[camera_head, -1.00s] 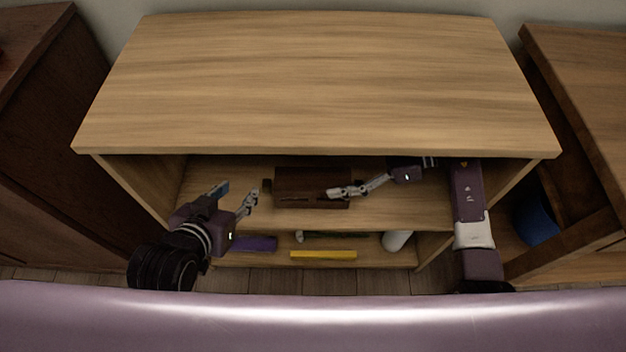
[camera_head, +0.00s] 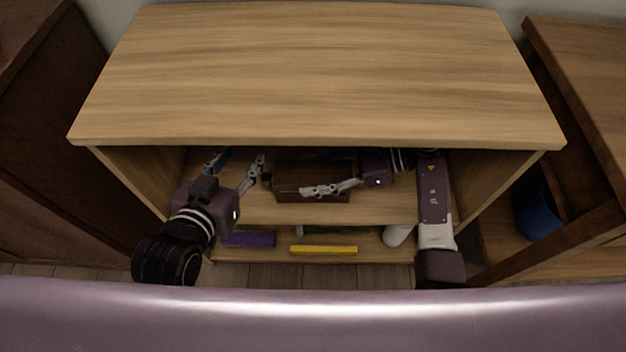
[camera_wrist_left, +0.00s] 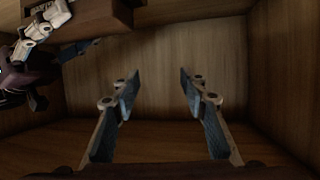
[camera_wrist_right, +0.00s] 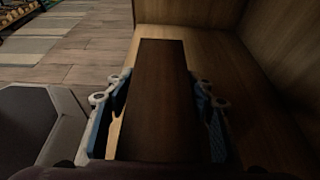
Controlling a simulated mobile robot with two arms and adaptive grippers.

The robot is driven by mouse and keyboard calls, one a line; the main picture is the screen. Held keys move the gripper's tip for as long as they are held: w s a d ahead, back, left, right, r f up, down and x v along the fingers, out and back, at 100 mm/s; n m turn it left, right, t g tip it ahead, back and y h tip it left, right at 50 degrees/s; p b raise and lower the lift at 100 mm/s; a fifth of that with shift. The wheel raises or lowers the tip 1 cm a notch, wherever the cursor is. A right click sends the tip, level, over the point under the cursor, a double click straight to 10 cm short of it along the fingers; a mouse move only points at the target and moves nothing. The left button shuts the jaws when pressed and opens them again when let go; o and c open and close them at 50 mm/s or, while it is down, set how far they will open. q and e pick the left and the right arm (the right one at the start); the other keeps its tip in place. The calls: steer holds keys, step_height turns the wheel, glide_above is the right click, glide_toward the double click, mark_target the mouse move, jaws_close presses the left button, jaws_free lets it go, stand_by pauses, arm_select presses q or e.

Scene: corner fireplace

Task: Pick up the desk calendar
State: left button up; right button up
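A dark brown wooden block-like object (camera_head: 290,176), seemingly the desk calendar, sits on the upper shelf inside the light wood cabinet. My right gripper (camera_head: 330,188) reaches in from the right at its near side. In the right wrist view the dark brown object (camera_wrist_right: 158,95) lies lengthwise between the two fingers (camera_wrist_right: 160,112). A gap shows at the left finger; contact at the right finger cannot be told. My left gripper (camera_head: 237,166) is open and empty, left of the object. The left wrist view shows its fingers (camera_wrist_left: 158,92) apart, with the object (camera_wrist_left: 95,18) at top left.
The cabinet top (camera_head: 310,75) overhangs the shelf, and side walls close it in. Below lie a yellow bar (camera_head: 323,250), a purple item (camera_head: 249,239) and a white rounded item (camera_head: 397,235). A blue bin (camera_head: 537,216) stands in the right-hand furniture.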

steer(key=c, duration=0.8)
steer(key=shift+r, duration=0.2)
